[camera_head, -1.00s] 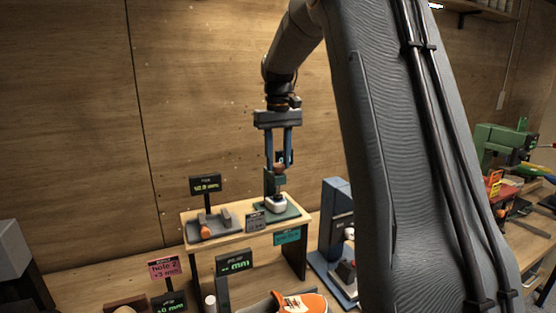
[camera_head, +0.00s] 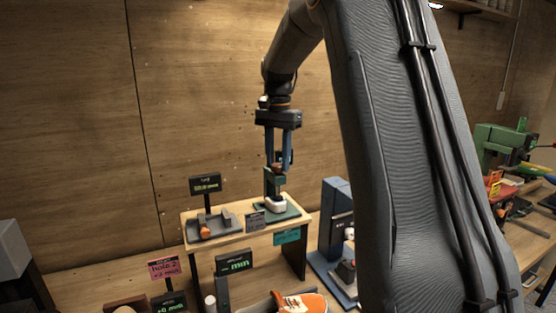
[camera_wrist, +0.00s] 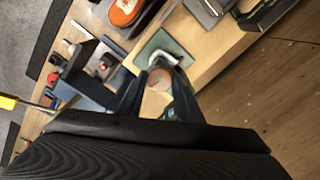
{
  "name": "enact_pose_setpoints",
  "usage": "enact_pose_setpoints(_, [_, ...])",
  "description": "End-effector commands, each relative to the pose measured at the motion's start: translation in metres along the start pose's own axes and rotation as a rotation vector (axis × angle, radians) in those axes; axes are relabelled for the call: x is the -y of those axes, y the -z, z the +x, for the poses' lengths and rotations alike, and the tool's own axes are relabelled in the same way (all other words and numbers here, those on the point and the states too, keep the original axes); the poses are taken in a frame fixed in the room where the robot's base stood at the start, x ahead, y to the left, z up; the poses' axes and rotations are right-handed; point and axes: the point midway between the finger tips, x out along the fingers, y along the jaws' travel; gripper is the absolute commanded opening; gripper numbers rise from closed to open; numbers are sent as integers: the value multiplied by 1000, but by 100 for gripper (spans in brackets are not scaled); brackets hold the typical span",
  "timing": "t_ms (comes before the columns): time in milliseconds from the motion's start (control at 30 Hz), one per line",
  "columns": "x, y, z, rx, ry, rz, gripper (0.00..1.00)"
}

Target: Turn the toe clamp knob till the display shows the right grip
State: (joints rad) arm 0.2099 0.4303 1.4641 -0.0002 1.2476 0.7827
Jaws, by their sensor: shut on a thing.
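The toe clamp (camera_head: 274,184) is a green upright on a green base plate, with a white rounded piece at its foot, on the right of a raised wooden stand. Its brownish round knob (camera_wrist: 158,79) is on top. My gripper (camera_head: 279,166) comes straight down from above, shut on the knob with a finger on each side in the wrist view. A small dark display (camera_head: 287,156) behind the fingers is partly hidden, its reading illegible. Another display (camera_head: 205,184) on a post at the stand's left shows green characters too small to read surely.
The wooden stand (camera_head: 222,238) also holds a grey fixture with an orange piece (camera_head: 206,231). A blue machine (camera_head: 335,225) is close on the right. An orange shoe (camera_head: 300,303), another display (camera_head: 234,262) and a pink sign (camera_head: 164,268) are in front, below.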

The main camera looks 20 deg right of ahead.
Motion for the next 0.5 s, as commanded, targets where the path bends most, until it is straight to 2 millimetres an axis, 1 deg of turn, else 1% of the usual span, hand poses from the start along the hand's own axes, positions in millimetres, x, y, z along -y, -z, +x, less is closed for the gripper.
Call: enact_pose_setpoints(500, [1,0,-1,0,3,490,10])
